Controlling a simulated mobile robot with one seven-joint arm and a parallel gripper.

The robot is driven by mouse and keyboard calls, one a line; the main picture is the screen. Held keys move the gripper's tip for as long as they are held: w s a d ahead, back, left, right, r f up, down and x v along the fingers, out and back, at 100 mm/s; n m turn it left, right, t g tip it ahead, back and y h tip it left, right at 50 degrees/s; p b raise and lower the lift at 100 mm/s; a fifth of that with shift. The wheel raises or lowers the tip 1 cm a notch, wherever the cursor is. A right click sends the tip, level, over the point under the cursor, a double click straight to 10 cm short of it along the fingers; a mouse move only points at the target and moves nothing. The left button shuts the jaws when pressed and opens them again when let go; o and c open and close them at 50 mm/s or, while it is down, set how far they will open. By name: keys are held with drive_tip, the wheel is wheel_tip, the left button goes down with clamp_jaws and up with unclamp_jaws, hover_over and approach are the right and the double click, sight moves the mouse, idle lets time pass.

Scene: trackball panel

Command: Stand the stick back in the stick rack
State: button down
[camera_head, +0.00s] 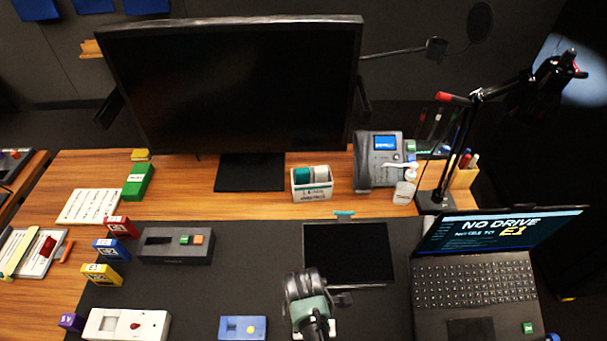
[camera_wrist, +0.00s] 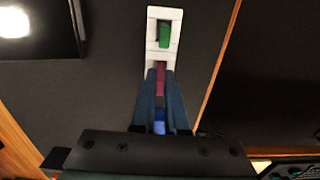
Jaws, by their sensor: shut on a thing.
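The white stick rack (camera_wrist: 151,62) is at the top middle of the wrist view. A green stick (camera_wrist: 165,34) stands in its dark slot. My gripper (camera_wrist: 160,74) is shut, its two blue-grey fingers reaching up to the rack's near end. A narrow maroon piece (camera_wrist: 160,80), which looks like the stick, is between the fingers. A blue bit (camera_wrist: 159,127) shows further back between them; I cannot tell if it is the same piece. In the head view my arm covers most of the rack and the fingers, so whether the held stick touches the rack is unclear.
A black tablet (camera_head: 348,253) lies just behind my arm. A laptop (camera_head: 474,290) stands to the right, a blue box (camera_head: 243,327) to the left, and a white panel (camera_head: 112,325) further left. A large monitor (camera_head: 235,85) stands behind.

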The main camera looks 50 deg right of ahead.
drive_tip(key=shift+f, duration=0.15)
drive_tip(key=c, duration=0.9)
unclamp_jaws()
drive_tip(key=shift+c, duration=0.2)
wheel_tip(320, 180, up, 12)
drive_tip(key=shift+r+p, duration=0.2)
drive_tip(key=shift+p, duration=0.15)
